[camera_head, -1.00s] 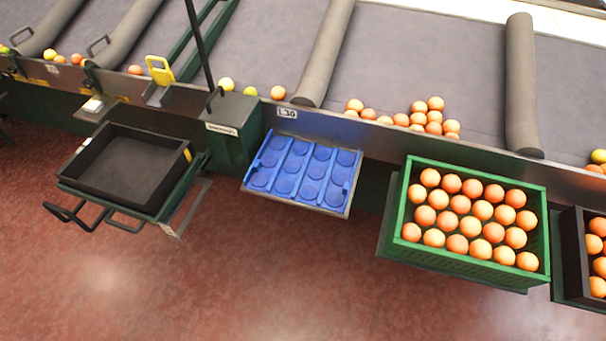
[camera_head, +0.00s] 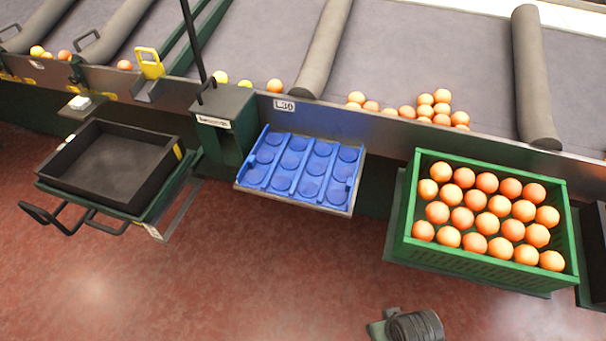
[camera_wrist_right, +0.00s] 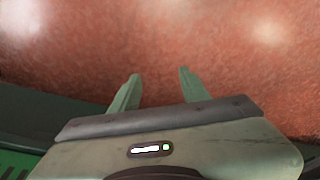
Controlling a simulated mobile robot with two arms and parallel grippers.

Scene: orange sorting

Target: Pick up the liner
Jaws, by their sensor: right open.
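The liner (camera_head: 303,172) is a blue sheet with rows of round cups. It lies on a shelf below the sorting belt, in the middle of the head view. My right gripper (camera_wrist_right: 158,86) shows in the right wrist view with its two green fingers apart and nothing between them, over the red floor. In the head view only a dark part of my own arm shows at the bottom edge, well below and to the right of the liner. My left gripper is in neither view.
A green crate (camera_head: 490,264) full of oranges stands to the right of the liner. An empty black crate (camera_head: 150,186) sits on a stand at the left. Loose oranges (camera_head: 433,105) lie along the metal belt edge behind. The red floor (camera_head: 250,280) in front is clear.

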